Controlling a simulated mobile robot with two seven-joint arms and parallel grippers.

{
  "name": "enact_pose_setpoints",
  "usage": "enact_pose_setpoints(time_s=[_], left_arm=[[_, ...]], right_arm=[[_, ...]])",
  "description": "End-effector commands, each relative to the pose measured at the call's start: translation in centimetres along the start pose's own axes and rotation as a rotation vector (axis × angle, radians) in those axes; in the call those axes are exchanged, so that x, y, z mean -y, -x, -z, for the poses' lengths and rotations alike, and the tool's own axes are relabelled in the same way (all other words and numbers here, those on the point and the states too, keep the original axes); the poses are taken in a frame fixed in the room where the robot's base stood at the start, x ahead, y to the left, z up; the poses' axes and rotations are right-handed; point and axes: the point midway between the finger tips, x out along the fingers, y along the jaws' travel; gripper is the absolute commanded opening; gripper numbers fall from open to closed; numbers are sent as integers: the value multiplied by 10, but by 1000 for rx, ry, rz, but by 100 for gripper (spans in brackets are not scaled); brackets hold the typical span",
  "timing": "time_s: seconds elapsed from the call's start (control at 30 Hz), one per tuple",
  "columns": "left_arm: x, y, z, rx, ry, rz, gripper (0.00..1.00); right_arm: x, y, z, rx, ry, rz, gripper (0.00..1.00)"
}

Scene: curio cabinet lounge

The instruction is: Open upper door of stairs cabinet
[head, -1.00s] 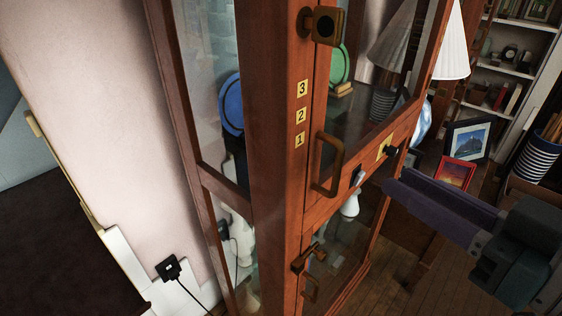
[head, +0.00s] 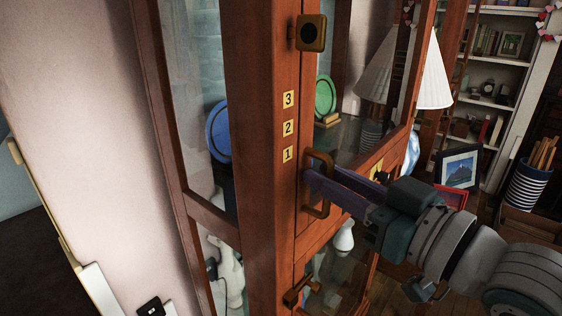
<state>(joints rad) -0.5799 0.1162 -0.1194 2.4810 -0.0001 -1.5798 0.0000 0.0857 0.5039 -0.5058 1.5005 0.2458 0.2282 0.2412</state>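The tall wooden cabinet (head: 262,150) with glass panes stands in the middle of the head view. Its upper door appears shut, with a brown handle (head: 320,157) low on the frame, right of the labels 3, 2 and 1. My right gripper (head: 322,178) comes in from the right and is at this handle. Its near purple finger crosses in front of the handle's bar; the other finger appears on the far side. The fingers look apart, and contact with the handle is not clear. My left gripper is not in view.
A square dark knob (head: 311,33) sits higher on the cabinet frame, and a brown latch (head: 299,291) lower down. Blue and green plates stand behind the glass. A white lamp (head: 435,78), framed pictures (head: 459,167) and a bookshelf (head: 488,75) are at the right. A pale wall is at the left.

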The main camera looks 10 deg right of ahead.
Motion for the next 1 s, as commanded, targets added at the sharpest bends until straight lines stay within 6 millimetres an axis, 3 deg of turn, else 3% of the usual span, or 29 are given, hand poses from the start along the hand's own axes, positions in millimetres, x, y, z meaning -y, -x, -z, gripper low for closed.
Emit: enact_pose_setpoints(time_s=[0.3, 0.53, 1.0], left_arm=[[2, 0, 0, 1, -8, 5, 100], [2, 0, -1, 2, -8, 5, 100], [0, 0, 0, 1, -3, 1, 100]], right_arm=[[0, -4, 0, 1, 0, 0, 26], [0, -3, 0, 1, 0, 0, 1], [0, -3, 0, 0, 0, 0, 0]])
